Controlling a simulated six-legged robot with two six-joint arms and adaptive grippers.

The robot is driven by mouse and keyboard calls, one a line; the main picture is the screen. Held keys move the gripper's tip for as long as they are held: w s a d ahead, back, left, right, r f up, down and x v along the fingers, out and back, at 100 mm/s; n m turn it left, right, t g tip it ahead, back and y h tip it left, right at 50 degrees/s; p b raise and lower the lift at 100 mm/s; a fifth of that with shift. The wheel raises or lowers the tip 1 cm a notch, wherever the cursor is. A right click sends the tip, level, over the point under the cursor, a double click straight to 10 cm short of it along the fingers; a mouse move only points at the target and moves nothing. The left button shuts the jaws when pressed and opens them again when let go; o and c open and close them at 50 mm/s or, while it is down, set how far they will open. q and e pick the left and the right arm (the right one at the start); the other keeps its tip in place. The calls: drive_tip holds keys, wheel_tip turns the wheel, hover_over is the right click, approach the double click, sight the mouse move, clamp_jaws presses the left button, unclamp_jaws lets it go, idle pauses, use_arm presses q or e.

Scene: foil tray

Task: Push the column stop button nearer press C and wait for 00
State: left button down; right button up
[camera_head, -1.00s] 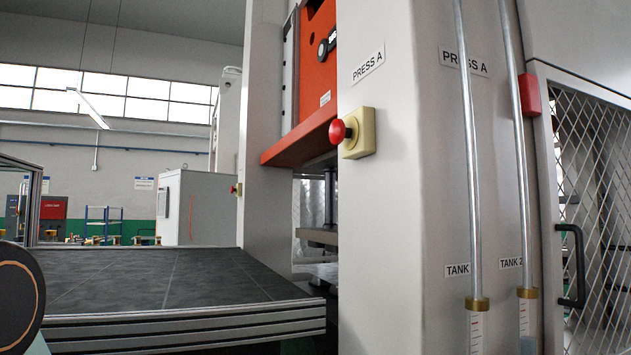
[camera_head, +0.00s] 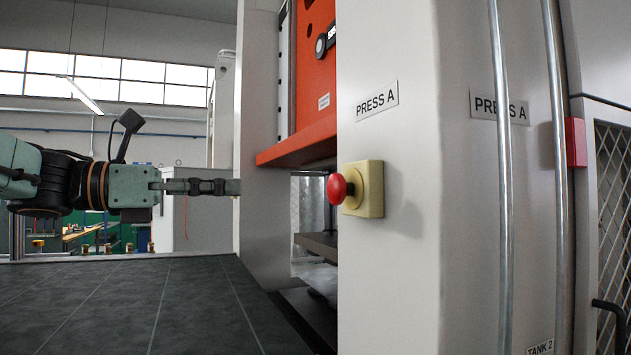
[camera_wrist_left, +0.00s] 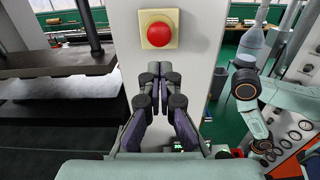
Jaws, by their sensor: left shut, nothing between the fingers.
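A red mushroom stop button (camera_head: 338,188) on a cream box (camera_head: 370,188) sticks out to the left from the near column (camera_head: 388,270), below a PRESS A label (camera_head: 377,101). My left gripper (camera_head: 238,187) is shut and empty, level with the button and pointing right, with a gap between them. In the left wrist view, a red button (camera_wrist_left: 158,28) on a cream plate is ahead of and above the shut fingertips (camera_wrist_left: 160,72). No PRESS C label shows. The far column's button is not visible. My right gripper is not in view.
The orange press guard (camera_head: 305,90) hangs between the columns. A dark tiled table (camera_head: 130,305) lies below my left arm. Vertical pipes (camera_head: 502,180) and a mesh door (camera_head: 612,200) stand at the right. In the wrist view, dark press platens (camera_wrist_left: 60,62) are at left.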

use_arm(q)
drive_tip(key=p, duration=0.5)
approach(331, 190)
drive_tip(key=x, duration=0.4)
drive_tip(key=shift+w+d+r, duration=0.1)
drive_tip(key=shift+w+d, duration=0.2)
drive_tip(key=shift+w, duration=0.05)
drive_tip(key=shift+d+r, duration=0.1)
drive_tip(key=shift+d, duration=0.5)
drive_tip(key=shift+w+d, duration=0.15)
drive_tip(key=shift+d, duration=0.4)
drive_tip(key=shift+w+f, duration=0.25)
drive_tip(key=shift+a, duration=0.25)
drive_tip(key=shift+d, duration=0.1)
drive_tip(key=shift+s+b+x, duration=0.2)
drive_tip(key=shift+b+x, duration=0.7)
drive_tip(key=shift+b, duration=0.15)
drive_tip(key=shift+r, duration=0.1)
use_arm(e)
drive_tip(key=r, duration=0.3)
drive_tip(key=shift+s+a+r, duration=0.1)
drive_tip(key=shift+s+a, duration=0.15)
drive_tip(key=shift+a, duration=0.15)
